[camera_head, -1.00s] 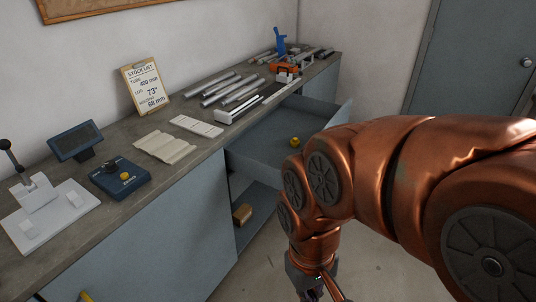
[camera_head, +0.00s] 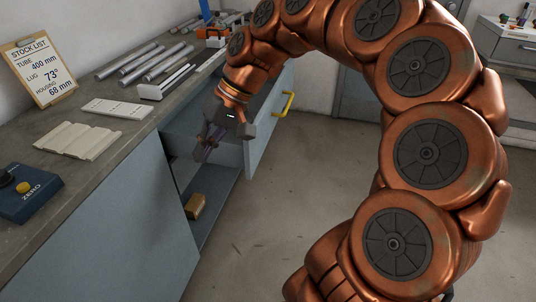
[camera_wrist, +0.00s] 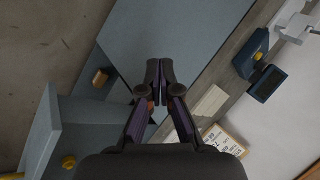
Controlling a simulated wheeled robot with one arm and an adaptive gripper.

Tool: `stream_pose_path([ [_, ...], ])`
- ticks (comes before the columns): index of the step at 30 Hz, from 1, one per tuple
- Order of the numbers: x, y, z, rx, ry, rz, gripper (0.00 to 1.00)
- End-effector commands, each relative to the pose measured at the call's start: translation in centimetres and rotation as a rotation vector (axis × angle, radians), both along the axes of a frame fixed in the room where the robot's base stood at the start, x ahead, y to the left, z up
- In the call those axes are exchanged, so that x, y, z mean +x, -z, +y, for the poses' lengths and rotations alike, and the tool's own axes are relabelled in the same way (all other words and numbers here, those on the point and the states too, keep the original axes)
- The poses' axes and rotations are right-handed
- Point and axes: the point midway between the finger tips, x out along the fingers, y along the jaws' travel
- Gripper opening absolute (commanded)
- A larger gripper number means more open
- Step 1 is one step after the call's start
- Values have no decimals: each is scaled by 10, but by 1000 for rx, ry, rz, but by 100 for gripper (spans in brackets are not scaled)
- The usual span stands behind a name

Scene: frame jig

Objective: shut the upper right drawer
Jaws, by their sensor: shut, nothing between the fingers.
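The upper right drawer (camera_head: 258,141) stands pulled out from the bench, its blue-grey front swung well clear of the cabinet, with a yellow handle (camera_head: 287,104) on the outside. The drawer also shows at the lower left of the wrist view (camera_wrist: 42,128), with a small yellow piece (camera_wrist: 68,162) inside it. My gripper (camera_head: 204,150) points down by the drawer's near side wall. Its purple-sided fingers also show in the wrist view (camera_wrist: 159,72), shut with nothing between them. My gripper and wrist hide much of the drawer's inside. I cannot tell whether they touch it.
A brown block (camera_head: 195,206) lies in the lower compartment under the drawer. The worktop (camera_head: 120,152) carries a stock list clipboard (camera_head: 38,70), pale plates, metal tubes and a blue ZERO device (camera_head: 27,192). The floor (camera_head: 290,225) right of the cabinet is clear.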

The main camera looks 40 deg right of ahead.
Motion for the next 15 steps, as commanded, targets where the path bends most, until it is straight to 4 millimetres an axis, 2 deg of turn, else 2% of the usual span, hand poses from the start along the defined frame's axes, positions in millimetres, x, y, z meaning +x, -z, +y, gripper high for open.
stream_pose_path([
  [1,17,15,-24,51,54,-23,0],
  [3,34,22,-57,115,126,-52,0],
  [5,46,30,-89,167,192,-76,0],
  [7,56,43,-131,225,278,-105,0],
  [11,58,74,-214,313,445,-151,0],
  [12,56,85,-236,337,491,-161,0],
  [15,45,109,-287,378,599,-184,0],
])
